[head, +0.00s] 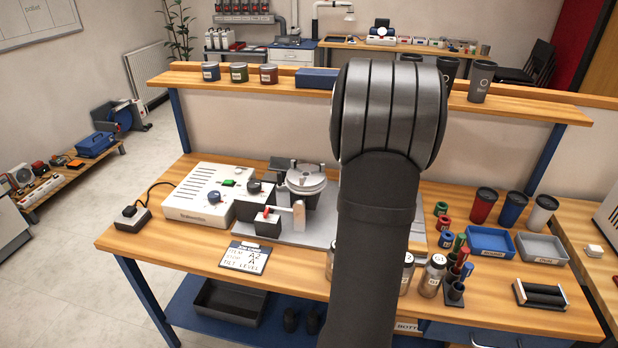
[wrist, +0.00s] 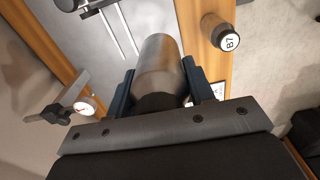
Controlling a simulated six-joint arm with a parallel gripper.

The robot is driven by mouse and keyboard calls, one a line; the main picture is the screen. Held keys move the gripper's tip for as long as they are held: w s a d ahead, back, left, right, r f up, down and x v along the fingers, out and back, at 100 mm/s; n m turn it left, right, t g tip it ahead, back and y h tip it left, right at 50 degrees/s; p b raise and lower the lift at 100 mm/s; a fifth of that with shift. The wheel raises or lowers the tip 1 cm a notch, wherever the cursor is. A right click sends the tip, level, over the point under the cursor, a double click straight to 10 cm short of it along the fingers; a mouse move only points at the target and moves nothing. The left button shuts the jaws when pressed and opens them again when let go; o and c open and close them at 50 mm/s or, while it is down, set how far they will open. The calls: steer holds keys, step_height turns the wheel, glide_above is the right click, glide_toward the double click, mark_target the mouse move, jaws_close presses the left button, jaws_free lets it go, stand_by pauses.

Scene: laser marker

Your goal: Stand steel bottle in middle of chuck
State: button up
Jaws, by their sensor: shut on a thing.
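My gripper (wrist: 157,82) is shut on a steel bottle (wrist: 160,60) in the wrist view, with one dark blue finger on each side of it. The bottle points away from the wrist, above a grey plate (wrist: 145,15) with pale rods. The head view hides my gripper and the held bottle behind my own arm. In the head view, the chuck (head: 306,180) is a round grey metal disc with raised jaws, on the grey base plate left of my arm. I see nothing standing in its middle. I cannot make out the chuck in the wrist view.
A white control box (head: 208,195) stands left of the chuck, with a sign card (head: 244,257) in front. Labelled bottles (head: 432,276) stand at the bench's front edge; one marked B7 (wrist: 222,35) shows in the wrist view.

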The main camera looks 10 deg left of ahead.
steer(key=w+a+r, duration=0.6)
steer(key=w+r, duration=0.1)
steer(key=r, duration=0.2)
steer(key=shift+w+a+f, duration=0.6)
steer(key=shift+a+f, duration=1.1)
steer(key=shift+a, duration=0.3)
steer(key=shift+w+a+f, duration=0.65)
steer(key=shift+a+f, duration=1)
steer(key=shift+a, duration=0.4)
steer(key=shift+w+a+f, duration=0.6)
steer(key=shift+a+f, duration=1.1)
steer(key=shift+a, duration=0.3)
steer(key=shift+f, duration=0.1)
steer(key=o, duration=0.6)
steer(key=shift+f, duration=0.1)
steer(key=o, duration=0.4)
steer(key=shift+o, duration=0.2)
step_height(320, 180, up, 12)
steer(key=shift+r, duration=0.2)
